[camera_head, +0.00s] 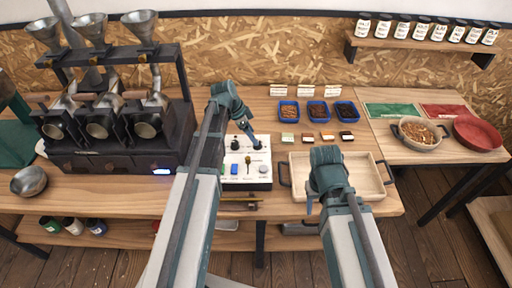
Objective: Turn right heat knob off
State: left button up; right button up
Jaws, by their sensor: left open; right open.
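A white control panel (259,185) sits on the wooden bench, right of the black roaster. A black knob (235,145) shows on its upper left part, and a grey round knob (263,168) on its right side. Colored switches and a small lever sit between them. My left gripper (257,145) is open and points down over the panel's upper right part, hiding what lies beneath it. I cannot tell whether it touches a knob there. My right gripper (310,207) is open and empty, beside the front left of the wooden tray.
The black roaster (115,155) with several metal funnels stands left of the panel. The wooden tray (355,185) lies to the right. Blue bins of beans (318,111) stand behind it. A bowl of beans (418,132) and a red bowl (480,136) are further right.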

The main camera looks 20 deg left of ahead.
pick_arm(q)
jog(key=b+x, duration=0.3)
jog(key=x, duration=0.1)
jog(key=shift+w+f, duration=0.1)
jog(key=shift+f, duration=0.15)
grip_shut()
